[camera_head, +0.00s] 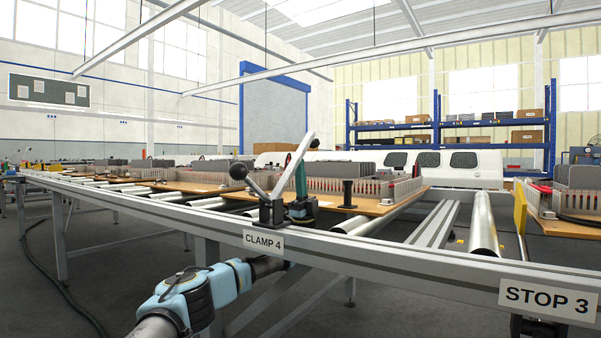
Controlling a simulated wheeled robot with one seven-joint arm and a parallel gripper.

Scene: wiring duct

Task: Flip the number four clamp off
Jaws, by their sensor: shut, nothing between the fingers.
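The number four clamp (270,210) stands on the table's front rail, above a white sign (263,241) reading CLAMP 4. Its metal lever tilts up to the left and ends in a black ball knob (238,171). A pale grey bar and a teal upright part (301,182) rise beside the lever on the right; I cannot tell exactly how they join the clamp. The fingers of my gripper cannot be made out.
The long front rail (380,252) runs across the view. Wooden boards with grey wiring ducts (345,185) lie behind it, with metal rollers (484,225) between. A STOP 3 sign (547,299) and a yellow stop plate (520,211) are at right. Floor below the table is mostly open.

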